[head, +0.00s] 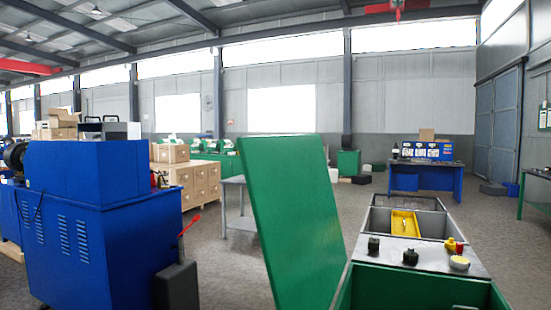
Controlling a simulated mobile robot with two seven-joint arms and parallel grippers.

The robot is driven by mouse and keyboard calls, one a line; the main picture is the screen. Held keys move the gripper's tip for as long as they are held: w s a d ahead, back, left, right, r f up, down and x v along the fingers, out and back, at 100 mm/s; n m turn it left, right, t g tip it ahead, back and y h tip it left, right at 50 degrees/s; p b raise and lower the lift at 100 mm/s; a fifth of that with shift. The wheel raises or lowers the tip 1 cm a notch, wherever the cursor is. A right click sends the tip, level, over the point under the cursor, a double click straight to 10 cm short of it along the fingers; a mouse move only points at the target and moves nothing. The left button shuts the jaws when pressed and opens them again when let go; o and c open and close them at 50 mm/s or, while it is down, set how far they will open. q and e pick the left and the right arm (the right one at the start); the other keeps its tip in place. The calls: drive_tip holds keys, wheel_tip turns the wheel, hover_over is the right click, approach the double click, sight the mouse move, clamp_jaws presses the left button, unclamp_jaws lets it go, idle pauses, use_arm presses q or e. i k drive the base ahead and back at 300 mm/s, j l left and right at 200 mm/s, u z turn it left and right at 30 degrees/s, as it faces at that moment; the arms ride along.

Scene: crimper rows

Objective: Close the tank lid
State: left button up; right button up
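The green tank (486,293) is at the lower right, cut off by the bottom edge of the head view. Its top is open, and part of the inside of its green wall shows. A large flat green panel, which looks like the tank lid (290,215), stands raised and leaning slightly at the tank's left side. Its lower edge and hinge are hidden or out of frame. Neither of my grippers shows in the head view.
Behind the tank opening is a grey top (420,256) with small dark knobs, a red-yellow part (453,245) and a compartment holding a yellow tray (404,223). A blue machine (85,215) stands left. Grey floor (228,275) lies between machine and lid.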

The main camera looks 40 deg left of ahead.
sight(288, 184)
drive_tip(key=k+j, duration=0.1)
drive_tip(key=j, duration=0.5)
drive_tip(key=k+j, duration=0.1)
drive_tip(key=j, duration=1.1)
drive_tip(key=k+j, duration=0.15)
drive_tip(key=j, duration=0.45)
drive_tip(key=k+j, duration=0.1)
drive_tip(key=j, duration=0.5)
drive_tip(key=i+j, duration=0.1)
drive_tip(key=i, duration=0.65)
